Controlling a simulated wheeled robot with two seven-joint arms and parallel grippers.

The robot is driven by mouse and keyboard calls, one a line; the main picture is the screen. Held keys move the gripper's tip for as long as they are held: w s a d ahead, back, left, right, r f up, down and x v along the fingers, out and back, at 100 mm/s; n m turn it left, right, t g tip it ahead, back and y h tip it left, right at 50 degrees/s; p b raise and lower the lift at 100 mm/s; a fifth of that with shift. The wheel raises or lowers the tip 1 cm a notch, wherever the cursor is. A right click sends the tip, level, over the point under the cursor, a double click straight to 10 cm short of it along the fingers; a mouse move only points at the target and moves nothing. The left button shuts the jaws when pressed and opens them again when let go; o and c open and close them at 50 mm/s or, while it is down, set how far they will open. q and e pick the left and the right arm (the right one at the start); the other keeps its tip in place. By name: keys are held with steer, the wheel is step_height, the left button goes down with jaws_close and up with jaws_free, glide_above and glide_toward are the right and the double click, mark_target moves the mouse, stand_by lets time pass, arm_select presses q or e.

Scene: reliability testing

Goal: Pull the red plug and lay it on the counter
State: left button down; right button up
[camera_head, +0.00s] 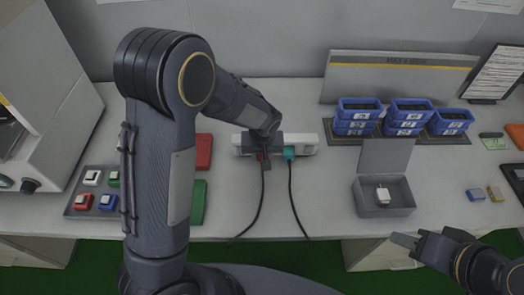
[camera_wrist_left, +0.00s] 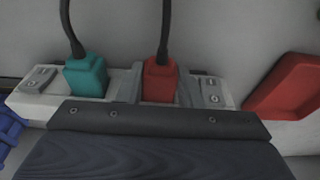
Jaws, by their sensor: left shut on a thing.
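A white power strip (camera_head: 305,140) lies along the back middle of the counter (camera_head: 320,205). The red plug (camera_wrist_left: 160,82) sits upright in the strip, with its black cable running from its top. In the head view my left gripper (camera_head: 263,157) is over the strip and mostly hides this plug. In the left wrist view the grey fingers stand on both sides of the red plug, shut on it. A teal plug (camera_wrist_left: 86,76) sits in the strip beside it; it also shows in the head view (camera_head: 289,153). My right gripper (camera_head: 405,240) is at the lower right, away from the strip; its jaws are unclear.
An open grey box (camera_head: 403,202) with a white block stands right of the strip. Blue bins (camera_head: 355,117) are at the back right. A tray (camera_head: 75,207) with small coloured blocks is at the left. Red (camera_head: 204,150) and green (camera_head: 199,203) pieces lie near my left arm. The counter before the strip is clear apart from cables.

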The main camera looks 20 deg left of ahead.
arm_select(q)
steer(key=shift+s, duration=0.2)
steer(key=shift+s+d, duration=0.2)
steer(key=shift+s, duration=0.3)
steer(key=shift+s+b, duration=0.25)
steer(key=shift+b, duration=0.05)
steer(key=shift+s+d+b, duration=0.2)
steer(key=shift+s+d, duration=0.05)
steer(key=shift+s, duration=0.45)
steer(key=shift+s+d+b, duration=0.15)
steer(key=shift+s+d, duration=0.05)
steer(key=shift+s, duration=0.5)
steer(key=shift+s, duration=0.15)
steer(key=b, duration=0.1)
glide_above(241, 191)
steer(key=shift+s, duration=0.35)
stand_by(0.7)
steer(key=shift+s+b+x, duration=0.15)
steer(key=shift+b+x, duration=0.6)
steer(key=shift+b, duration=0.05)
steer(key=shift+s+b+x, duration=0.15)
steer(key=shift+b+x, duration=0.6)
